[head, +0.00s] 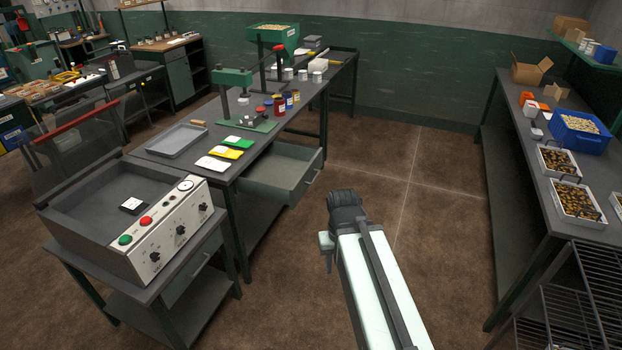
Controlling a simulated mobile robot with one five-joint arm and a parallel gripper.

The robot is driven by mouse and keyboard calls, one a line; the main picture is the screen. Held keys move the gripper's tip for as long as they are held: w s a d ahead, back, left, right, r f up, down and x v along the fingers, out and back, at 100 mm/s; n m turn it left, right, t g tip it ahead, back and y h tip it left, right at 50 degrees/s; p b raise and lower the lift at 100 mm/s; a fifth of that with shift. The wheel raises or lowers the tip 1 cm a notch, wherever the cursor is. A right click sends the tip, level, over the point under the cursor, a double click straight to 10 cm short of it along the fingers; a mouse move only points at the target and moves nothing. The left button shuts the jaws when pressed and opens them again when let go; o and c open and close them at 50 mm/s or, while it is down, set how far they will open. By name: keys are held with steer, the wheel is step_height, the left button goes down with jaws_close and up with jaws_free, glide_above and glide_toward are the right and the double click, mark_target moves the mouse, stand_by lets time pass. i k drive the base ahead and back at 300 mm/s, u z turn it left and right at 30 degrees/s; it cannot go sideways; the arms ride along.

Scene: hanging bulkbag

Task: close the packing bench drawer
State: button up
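A grey-green drawer (281,172) stands pulled out from the right side of the long dark bench (215,165) on the left. Its inside looks empty, and a handle (312,178) shows on its front. My arm reaches up from the bottom of the picture, with its dark end near my gripper (330,250), to the right of the drawer and apart from it. The fingers are mostly hidden by the arm, and I see nothing held.
A control box with knobs (170,235) sits on a stand in front of the bench. Packets, jars and a green press (233,78) are on the benchtop. Another bench (550,170) with trays and a wire rack (570,300) stand at right. The floor between is clear.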

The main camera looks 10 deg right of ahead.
mark_target(282, 172)
steer(key=z, duration=0.1)
steer(key=i, duration=1)
steer(key=u, duration=2.15)
steer(key=k, duration=0.6)
steer(key=z, duration=0.5)
steer(key=i, duration=0.5)
